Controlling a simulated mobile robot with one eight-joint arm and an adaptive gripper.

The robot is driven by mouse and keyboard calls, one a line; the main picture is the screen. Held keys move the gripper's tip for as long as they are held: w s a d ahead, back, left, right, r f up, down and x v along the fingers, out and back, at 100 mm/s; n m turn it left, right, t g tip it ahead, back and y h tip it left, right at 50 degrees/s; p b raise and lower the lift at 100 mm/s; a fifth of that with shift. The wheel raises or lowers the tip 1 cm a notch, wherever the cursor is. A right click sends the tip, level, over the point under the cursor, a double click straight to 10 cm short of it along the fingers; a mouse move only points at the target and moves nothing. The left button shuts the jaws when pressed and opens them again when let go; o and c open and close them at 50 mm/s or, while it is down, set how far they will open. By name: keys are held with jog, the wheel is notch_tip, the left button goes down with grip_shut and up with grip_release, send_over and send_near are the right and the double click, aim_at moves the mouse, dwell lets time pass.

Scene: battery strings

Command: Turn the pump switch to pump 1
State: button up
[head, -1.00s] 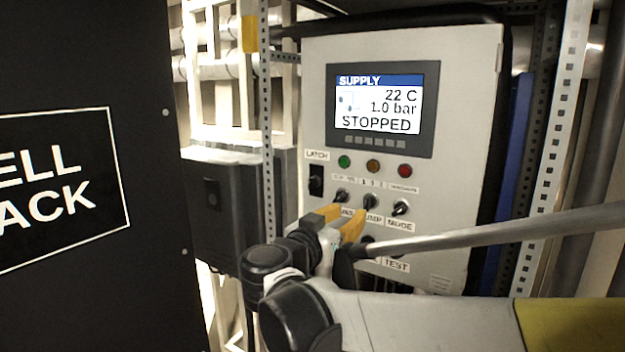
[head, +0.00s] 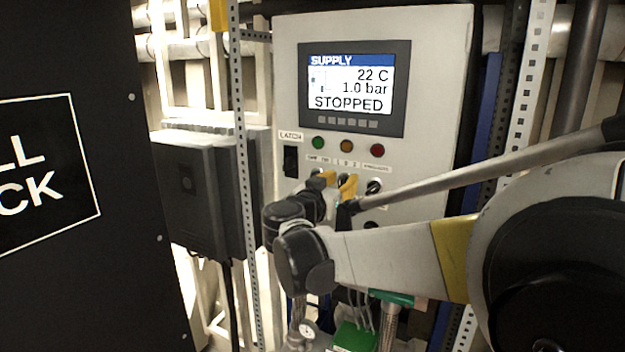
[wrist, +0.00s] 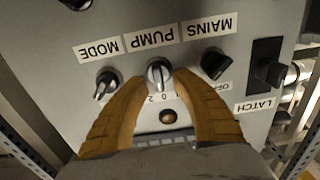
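The pump switch (wrist: 159,74) is a round knob with a pale grip bar in the middle of the row in the wrist view, which is upside down. Its bar stands about upright in the picture, in line with the 0 of the scale. My gripper (wrist: 161,80) is open, one yellow finger on each side of the knob. I cannot tell whether the fingers touch it. In the head view my gripper (head: 338,182) is at the knob row and mostly hides the pump switch. The screen (head: 351,88) reads STOPPED, 22 C and 1.0 bar.
The mode knob (wrist: 106,86) and mains knob (wrist: 215,64) flank the pump switch closely. A latch switch (wrist: 266,66) lies farther right in the wrist view. Indicator lamps (head: 347,146) sit above the knobs. A perforated post (head: 240,150) stands left of the cabinet.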

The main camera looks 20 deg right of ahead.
jog(key=c, duration=0.5)
jog(key=shift+s+a+r, duration=0.1)
jog(key=shift+a, duration=0.05)
grip_shut()
jog(key=n, duration=0.2)
jog(key=n+b, duration=0.1)
jog(key=shift+w+a+f+n, duration=0.1)
jog(key=shift+w+f+n, duration=0.1)
jog(key=shift+n, duration=0.2)
jog(key=shift+w+a+f+n+b, duration=0.1)
jog(key=shift+n+b, duration=0.35)
jog(key=shift+n, duration=0.8)
jog(key=shift+w+n+b, duration=0.1)
jog(key=shift+n+b, duration=0.3)
jog(key=shift+n, duration=0.85)
